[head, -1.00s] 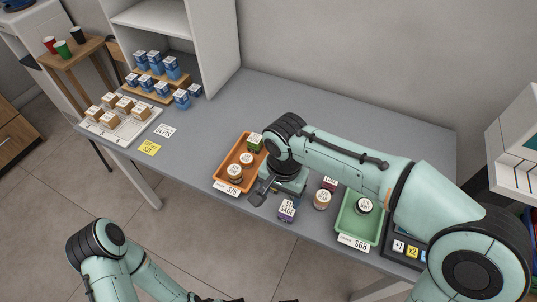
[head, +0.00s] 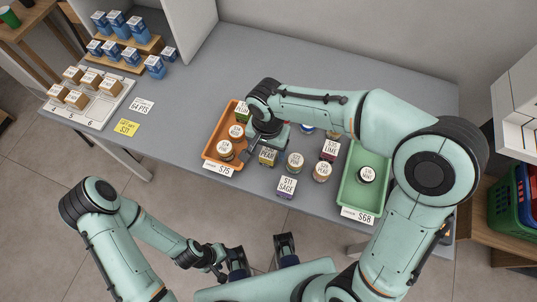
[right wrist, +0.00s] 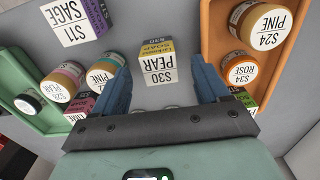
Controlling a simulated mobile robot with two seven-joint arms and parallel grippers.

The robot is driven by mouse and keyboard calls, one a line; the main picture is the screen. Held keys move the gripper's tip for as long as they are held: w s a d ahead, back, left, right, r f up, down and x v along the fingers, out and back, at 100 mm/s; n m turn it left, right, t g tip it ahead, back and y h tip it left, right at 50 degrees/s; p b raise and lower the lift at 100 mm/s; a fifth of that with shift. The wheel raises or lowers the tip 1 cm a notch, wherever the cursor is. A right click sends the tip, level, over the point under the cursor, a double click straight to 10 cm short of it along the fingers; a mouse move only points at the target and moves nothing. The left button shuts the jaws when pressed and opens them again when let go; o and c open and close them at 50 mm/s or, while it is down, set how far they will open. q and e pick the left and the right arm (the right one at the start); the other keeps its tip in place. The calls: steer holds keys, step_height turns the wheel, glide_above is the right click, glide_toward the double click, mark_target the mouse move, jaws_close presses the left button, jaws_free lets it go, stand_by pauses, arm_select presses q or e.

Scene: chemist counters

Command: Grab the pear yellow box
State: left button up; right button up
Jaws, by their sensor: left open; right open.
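The pear yellow box (head: 268,157) stands on the grey counter, just right of the orange tray. In the right wrist view, the box (right wrist: 158,62) shows a white "S30 PEAR" label and a yellowish side marked "SOAP". My left gripper (head: 262,256) is open and empty, low in front of the counter.
The orange tray (head: 208,158) holds round jars and a green box. Beside the pear box stand jars (head: 295,162), a sage box (head: 287,187) and a lime box (head: 329,149). A green tray (head: 349,197) is at right. The counter's back is clear.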

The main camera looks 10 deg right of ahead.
mark_target(268, 152)
steer(key=f, duration=0.5)
steer(key=shift+w+d+f, duration=0.1)
steer(key=shift+d, duration=0.1)
steer(key=c, duration=1.1)
